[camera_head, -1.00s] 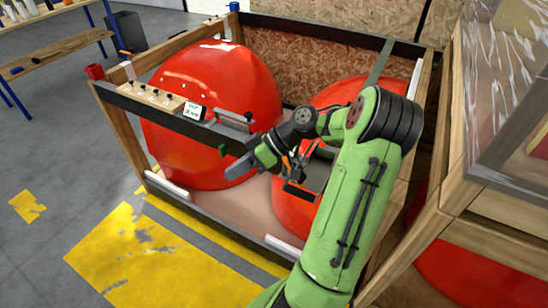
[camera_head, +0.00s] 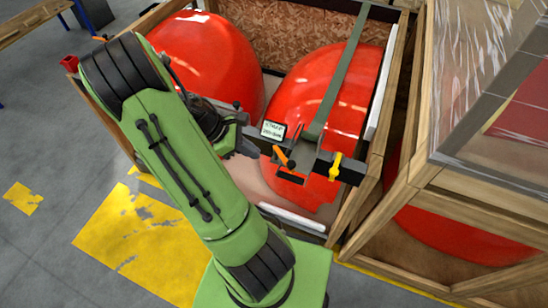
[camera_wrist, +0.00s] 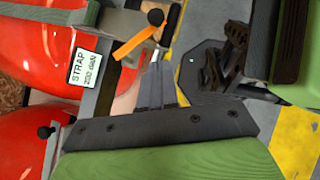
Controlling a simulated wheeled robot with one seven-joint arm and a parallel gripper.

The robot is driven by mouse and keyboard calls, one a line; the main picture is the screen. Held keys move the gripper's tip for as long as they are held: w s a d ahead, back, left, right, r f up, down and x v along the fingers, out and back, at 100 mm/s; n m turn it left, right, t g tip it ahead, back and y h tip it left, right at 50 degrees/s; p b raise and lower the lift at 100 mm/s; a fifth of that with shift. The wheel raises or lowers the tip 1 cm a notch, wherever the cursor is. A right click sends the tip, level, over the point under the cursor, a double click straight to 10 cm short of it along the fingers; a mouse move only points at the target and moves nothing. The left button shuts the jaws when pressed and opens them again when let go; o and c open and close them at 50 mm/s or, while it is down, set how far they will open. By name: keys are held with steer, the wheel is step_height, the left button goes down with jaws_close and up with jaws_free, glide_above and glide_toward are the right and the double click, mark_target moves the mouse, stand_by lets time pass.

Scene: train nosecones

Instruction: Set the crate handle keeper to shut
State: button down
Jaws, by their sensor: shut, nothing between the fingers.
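The crate (camera_head: 383,100) holds two red nosecones. An orange lever (camera_head: 284,157) with a black knob is at its front rail, beside a small white sign (camera_head: 273,130). A yellow piece (camera_head: 335,167) sits on the rail section to the right. I cannot tell which of these, if either, is the handle keeper. My gripper (camera_head: 246,146) is shut and empty, just left of the orange lever and apart from it. In the wrist view my shut fingers (camera_wrist: 158,78) point up, below the orange lever (camera_wrist: 130,42). My arm hides the left rail and its metal handle.
The nosecones (camera_head: 210,55) fill much of the crate. A dark green strap (camera_head: 342,75) runs over the right one. A second wooden crate (camera_head: 440,185) with clear wrap stands close on the right. Open floor with yellow marking (camera_head: 135,240) lies at the front left.

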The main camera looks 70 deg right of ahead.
glide_toward(283, 161)
step_height(283, 161, down, 3)
steer(key=s+a, duration=0.2)
steer(key=s, duration=0.1)
steer(key=s+d, duration=0.1)
steer(key=s, duration=0.1)
steer(key=shift+s, duration=0.15)
